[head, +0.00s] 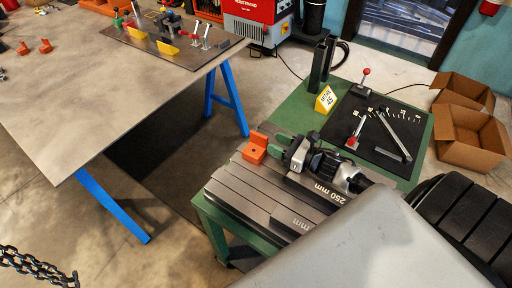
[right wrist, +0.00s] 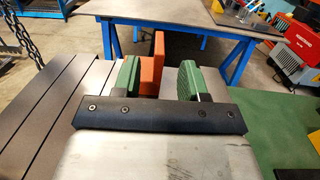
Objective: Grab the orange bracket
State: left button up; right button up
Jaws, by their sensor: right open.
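My left gripper is not in view.
The green stand (head: 296,110) also carries a yellow sign (head: 325,99) and a black board with red-knobbed levers. A large table (head: 85,95) with blue legs stands left, with smaller orange pieces (head: 45,46) on it. Cardboard boxes (head: 468,140) stand right. A chain hangs lower left.

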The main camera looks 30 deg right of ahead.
aim_at(259, 134)
jog(key=shift+x, duration=1.05)
jog(key=shift+w+a+r+p, duration=0.1)
jog(key=shift+w+a+p, duration=0.1)
jog(key=shift+w+p, duration=0.15)
jog(key=x, duration=0.3)
jog(key=shift+w+p, duration=0.1)
jog(key=shift+p, duration=0.3)
jog(key=shift+w+a, duration=0.25)
jog(key=shift+w, duration=0.1)
jog(key=shift+s, duration=0.1)
jog(key=c, duration=0.7)
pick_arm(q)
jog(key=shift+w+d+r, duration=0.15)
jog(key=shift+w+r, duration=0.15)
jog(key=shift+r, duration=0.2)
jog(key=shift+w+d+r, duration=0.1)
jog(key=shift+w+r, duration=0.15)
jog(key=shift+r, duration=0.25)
pick_arm(e)
grip_shut()
